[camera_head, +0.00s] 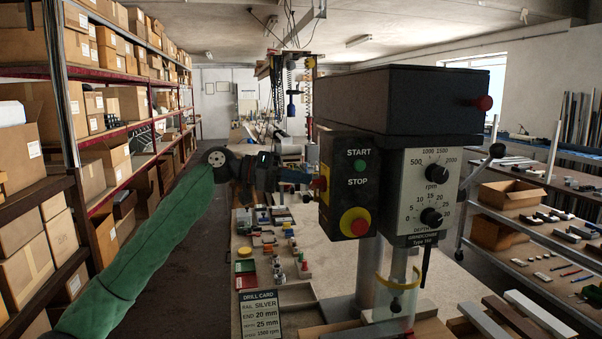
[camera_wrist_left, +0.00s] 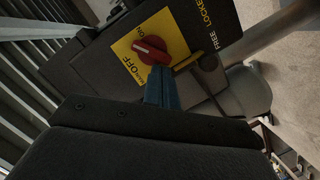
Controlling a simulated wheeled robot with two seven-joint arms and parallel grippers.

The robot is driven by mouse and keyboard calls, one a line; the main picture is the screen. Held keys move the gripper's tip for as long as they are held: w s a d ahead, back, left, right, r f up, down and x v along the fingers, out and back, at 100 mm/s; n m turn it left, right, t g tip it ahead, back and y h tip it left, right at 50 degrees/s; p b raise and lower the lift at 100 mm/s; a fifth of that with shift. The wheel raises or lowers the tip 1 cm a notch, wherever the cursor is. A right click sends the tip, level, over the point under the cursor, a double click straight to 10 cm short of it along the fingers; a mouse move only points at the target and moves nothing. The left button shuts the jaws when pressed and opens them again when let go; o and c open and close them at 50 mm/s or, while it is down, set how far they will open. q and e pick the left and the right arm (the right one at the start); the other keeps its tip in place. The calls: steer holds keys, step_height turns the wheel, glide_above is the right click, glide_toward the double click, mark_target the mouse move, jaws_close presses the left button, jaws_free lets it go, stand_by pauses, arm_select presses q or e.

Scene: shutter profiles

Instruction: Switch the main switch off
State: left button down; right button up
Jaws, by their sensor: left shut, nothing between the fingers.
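The main switch is a red knob (camera_wrist_left: 150,50) on a yellow plate marked ON, OFF and MAIN, on the side of the drill's dark control box. In the head view, the red knob (camera_head: 323,183) shows edge-on at the box's left side. My left gripper (camera_head: 306,178) is level with it, pointing at it from the left. In the left wrist view, the blue fingers (camera_wrist_left: 163,83) are shut and empty, with their tips at the knob's lower edge. I cannot tell whether they touch it, or which label the knob points to. My right gripper is out of view.
The drill's front panel carries a green START button (camera_head: 360,166) and a red STOP button (camera_head: 355,222). A lever (camera_wrist_left: 187,62) by FREE and LOCKED labels is close to the knob. Below are a bench with small parts and a drill card (camera_head: 265,314).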

arm_select(q)
steer(key=shift+f+n, duration=0.1)
steer(key=shift+n, duration=0.2)
stand_by(0.6)
steer(key=shift+f+n+g, duration=0.15)
steer(key=shift+n+g, duration=0.15)
steer(key=shift+n, duration=0.2)
steer(key=shift+w, duration=0.1)
steer(key=shift+f+n+h, duration=0.1)
steer(key=shift+n+h, duration=0.2)
stand_by(0.4)
stand_by(0.9)
